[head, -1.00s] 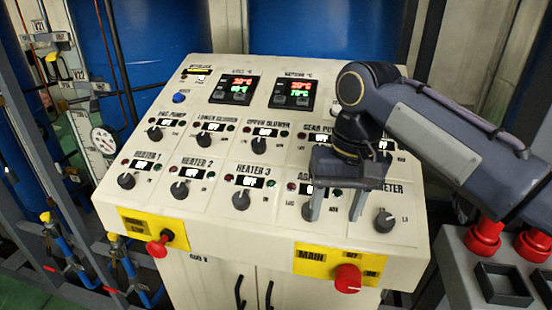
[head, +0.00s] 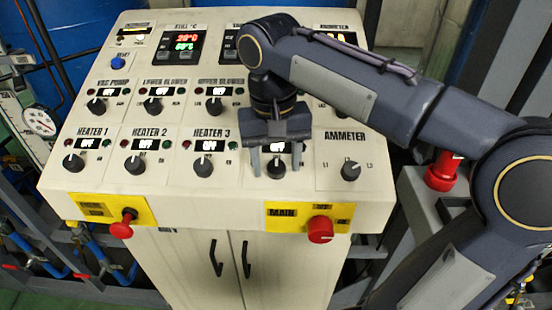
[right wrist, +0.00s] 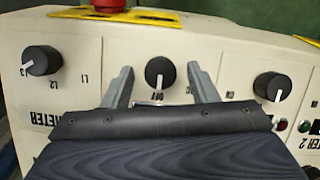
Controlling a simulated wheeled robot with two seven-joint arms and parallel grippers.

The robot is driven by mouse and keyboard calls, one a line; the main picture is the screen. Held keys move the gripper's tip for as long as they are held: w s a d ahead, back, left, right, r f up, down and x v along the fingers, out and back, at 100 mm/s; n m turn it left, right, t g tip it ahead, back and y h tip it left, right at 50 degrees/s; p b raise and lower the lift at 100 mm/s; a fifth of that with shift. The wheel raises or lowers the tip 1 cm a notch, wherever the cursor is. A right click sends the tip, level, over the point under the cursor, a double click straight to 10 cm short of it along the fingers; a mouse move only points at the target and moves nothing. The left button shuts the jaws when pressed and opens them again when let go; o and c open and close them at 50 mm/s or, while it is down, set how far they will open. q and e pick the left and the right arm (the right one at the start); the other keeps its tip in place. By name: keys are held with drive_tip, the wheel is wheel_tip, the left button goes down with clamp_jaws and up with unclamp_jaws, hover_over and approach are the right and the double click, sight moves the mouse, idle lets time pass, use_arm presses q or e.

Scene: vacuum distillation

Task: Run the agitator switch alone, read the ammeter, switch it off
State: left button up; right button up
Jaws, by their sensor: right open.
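The agitator knob (head: 277,168) is a black rotary switch in the lower row, between Heater 3 and the ammeter selector. My open right gripper (head: 276,160) has one finger on each side of it, and its body hides the agitator label and lamps. In the right wrist view the agitator knob (right wrist: 160,72) sits between the spread fingers, with a visible gap on both sides. Its small display reads OFF. The ammeter selector knob (head: 351,171) is right of the gripper. My left gripper is out of view.
The Heater 3 knob (head: 203,167) is close on the left and its display reads OFF. A red main switch (head: 320,229) and a red emergency knob (head: 122,226) stick out of the front edge. Red parts (head: 444,170) stand on a grey unit at the right.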

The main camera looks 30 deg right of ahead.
drive_tip(key=shift+c, duration=0.2)
drive_tip(key=c, duration=0.9)
drive_tip(key=shift+m, duration=0.3)
drive_tip(key=m, duration=0.2)
drive_tip(key=m+t+y+b, duration=0.1)
drive_tip(key=m, duration=0.2)
drive_tip(key=shift+s+d+y, duration=0.15)
drive_tip(key=shift+d+y, duration=0.05)
drive_tip(key=shift+y, duration=0.1)
drive_tip(key=m+t, duration=0.1)
drive_tip(key=m, duration=0.1)
drive_tip(key=m+t+b, duration=0.1)
drive_tip(key=m, duration=0.2)
drive_tip(key=shift+s+m+y, duration=0.15)
drive_tip(key=shift+m+y, duration=0.15)
drive_tip(key=shift+y, duration=0.1)
drive_tip(key=o, duration=0.9)
drive_tip(key=shift+t, duration=0.3)
drive_tip(key=shift+o, duration=0.2)
